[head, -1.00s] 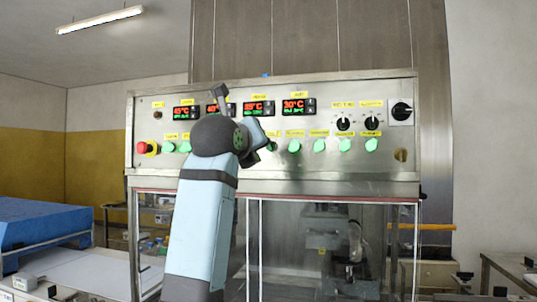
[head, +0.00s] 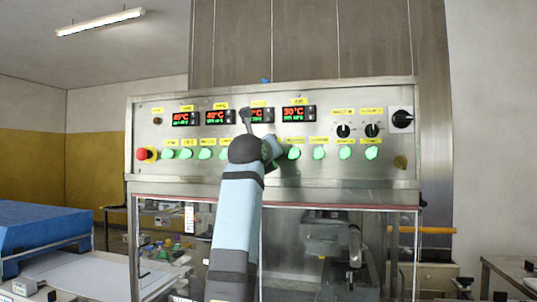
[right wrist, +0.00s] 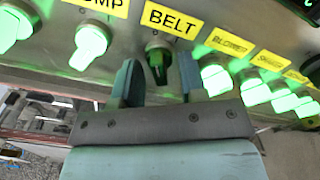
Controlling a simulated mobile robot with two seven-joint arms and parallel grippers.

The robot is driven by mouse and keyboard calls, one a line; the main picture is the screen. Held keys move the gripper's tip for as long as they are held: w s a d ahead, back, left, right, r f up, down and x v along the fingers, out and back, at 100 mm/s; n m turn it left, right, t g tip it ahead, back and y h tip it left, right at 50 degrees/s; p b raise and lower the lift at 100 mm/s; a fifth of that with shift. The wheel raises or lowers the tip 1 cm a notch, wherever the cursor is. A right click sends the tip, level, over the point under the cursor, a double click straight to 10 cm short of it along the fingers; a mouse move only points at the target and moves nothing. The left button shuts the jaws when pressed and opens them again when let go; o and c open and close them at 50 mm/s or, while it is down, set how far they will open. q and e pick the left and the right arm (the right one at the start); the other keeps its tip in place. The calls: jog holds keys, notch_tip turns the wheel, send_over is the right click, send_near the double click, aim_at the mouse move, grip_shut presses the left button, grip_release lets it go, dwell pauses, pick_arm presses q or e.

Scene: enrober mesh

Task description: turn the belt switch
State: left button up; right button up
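The belt switch (right wrist: 157,62) is a dark knob with a small green mark, under the yellow BELT label (right wrist: 171,20) in the right wrist view. My right gripper (right wrist: 158,82) is open, with one finger on either side of the knob. I see gaps between the fingers and the knob; whether either touches cannot be told. In the head view my right gripper (head: 273,150) is at the switch row of the steel panel (head: 340,172), and its wrist hides the belt switch. My left gripper is not in view.
Lit green switches stand close on both sides, such as the one under the BLOWER label (right wrist: 217,78). A red emergency stop (head: 143,154) is at the panel's left. Black selector knobs (head: 372,130) and a rotary switch (head: 402,117) are at its right.

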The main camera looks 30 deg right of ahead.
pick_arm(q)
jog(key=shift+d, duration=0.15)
pick_arm(e)
jog(key=c, duration=0.7)
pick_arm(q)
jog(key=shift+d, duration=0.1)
